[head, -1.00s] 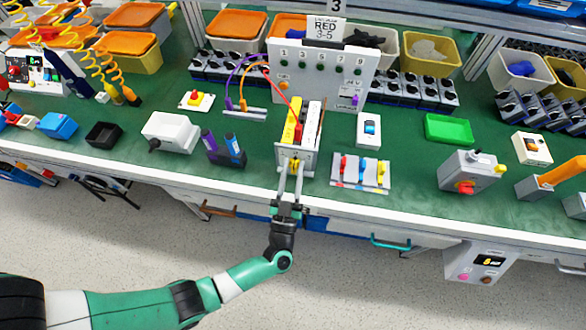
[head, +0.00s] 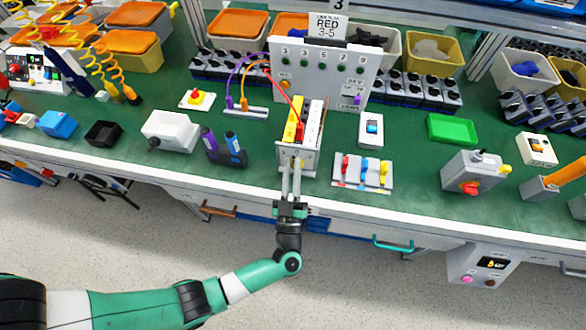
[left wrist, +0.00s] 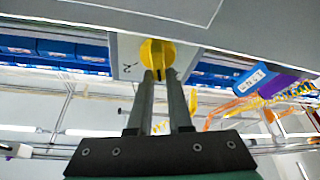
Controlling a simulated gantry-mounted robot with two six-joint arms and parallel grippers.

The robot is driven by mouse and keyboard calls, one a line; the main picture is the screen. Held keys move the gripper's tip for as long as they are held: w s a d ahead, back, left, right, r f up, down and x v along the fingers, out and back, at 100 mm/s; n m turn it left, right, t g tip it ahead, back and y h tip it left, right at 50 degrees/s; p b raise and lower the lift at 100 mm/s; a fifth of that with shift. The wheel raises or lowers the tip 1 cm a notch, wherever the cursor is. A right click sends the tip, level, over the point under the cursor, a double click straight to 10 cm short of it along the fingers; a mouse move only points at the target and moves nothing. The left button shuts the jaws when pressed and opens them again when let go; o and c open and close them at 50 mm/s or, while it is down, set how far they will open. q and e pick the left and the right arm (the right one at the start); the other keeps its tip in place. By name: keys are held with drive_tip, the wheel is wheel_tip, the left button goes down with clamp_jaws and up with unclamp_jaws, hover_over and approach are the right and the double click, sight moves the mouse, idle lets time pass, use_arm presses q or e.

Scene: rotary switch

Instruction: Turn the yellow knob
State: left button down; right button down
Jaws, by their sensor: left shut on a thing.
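The yellow knob (left wrist: 157,52) sits on the grey front panel (left wrist: 128,48) of the switch unit, beside a small printed mark that looks like a 2. In the head view this unit (head: 308,166) stands at the bench's front edge, with yellow and white blocks behind its panel. My left gripper (head: 292,162) reaches up to the panel from the front. In the left wrist view my left gripper (left wrist: 160,75) is shut on the knob, with a finger on each side. In the head view the fingers mostly hide the knob. My right gripper is not in view.
A small board with red, blue and yellow levers (head: 362,172) stands close on the right. Purple and blue pieces in a dark holder (head: 226,150) stand on the left. A white panel (head: 325,72) with coloured wires rises behind. The floor in front is clear.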

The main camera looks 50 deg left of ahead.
use_arm(q)
drive_tip(key=n+g, duration=0.1)
drive_tip(key=n, duration=0.1)
drive_tip(key=f+n+g, duration=0.1)
drive_tip(key=n, duration=0.1)
drive_tip(key=n+g+y, duration=0.1)
drive_tip(key=n, duration=0.2)
drive_tip(key=shift+s+a+f+b, duration=0.15)
drive_tip(key=shift+a+f+b, duration=0.1)
drive_tip(key=shift+b, duration=0.1)
drive_tip(key=c, duration=0.8)
unclamp_jaws()
drive_tip(key=shift+c, duration=0.2)
drive_tip(key=shift+w+d+r, duration=0.15)
drive_tip(key=shift+w+r, duration=0.05)
drive_tip(key=shift+s+r, duration=0.1)
drive_tip(key=v, duration=1.1)
drive_tip(key=shift+d, duration=0.3)
